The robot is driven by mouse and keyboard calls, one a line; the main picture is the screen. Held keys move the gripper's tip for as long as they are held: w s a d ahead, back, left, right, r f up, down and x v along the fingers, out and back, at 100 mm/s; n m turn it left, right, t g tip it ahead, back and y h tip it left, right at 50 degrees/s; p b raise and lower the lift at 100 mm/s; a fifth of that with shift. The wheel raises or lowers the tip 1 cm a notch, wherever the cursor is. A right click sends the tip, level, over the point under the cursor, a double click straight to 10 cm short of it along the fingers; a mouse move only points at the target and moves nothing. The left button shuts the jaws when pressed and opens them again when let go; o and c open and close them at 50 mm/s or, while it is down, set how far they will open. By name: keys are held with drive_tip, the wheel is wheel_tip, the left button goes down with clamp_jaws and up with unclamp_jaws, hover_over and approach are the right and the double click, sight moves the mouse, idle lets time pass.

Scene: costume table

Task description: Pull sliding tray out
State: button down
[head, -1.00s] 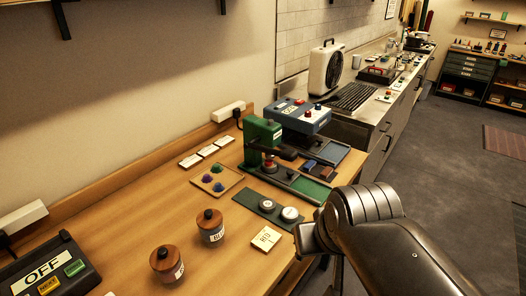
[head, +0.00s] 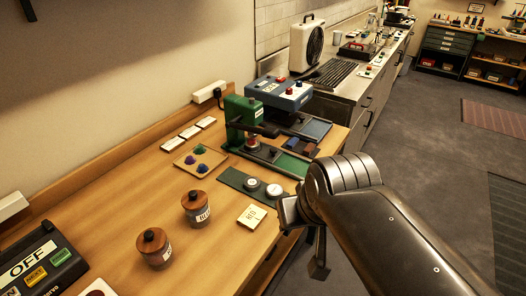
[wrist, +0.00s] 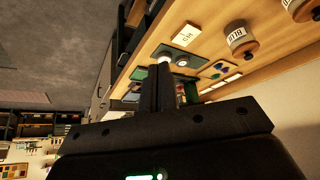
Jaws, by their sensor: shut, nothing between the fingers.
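The green press (head: 240,112) stands at the back of the wooden table, with a flat tray holding a green pad (head: 290,163) at its base. The blue machine (head: 280,92) behind it has a dark flat tray (head: 312,129) in front. I cannot tell which one is the sliding tray. In the wrist view my gripper (wrist: 164,68) is shut and empty, its fingers overlapping the table items in the picture. In the head view my arm reaches beside the table's right edge, apart from both trays; the fingers are not clear there.
On the table are a green mat with two white discs (head: 263,187), a RED card (head: 252,215), two wooden-lidded jars (head: 196,209), a tray of coloured lumps (head: 200,160) and an OFF box (head: 38,262). Grey floor (head: 430,150) to the right is free.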

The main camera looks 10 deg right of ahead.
sight(274, 149)
drive_tip(key=c, duration=2.2)
unclamp_jaws()
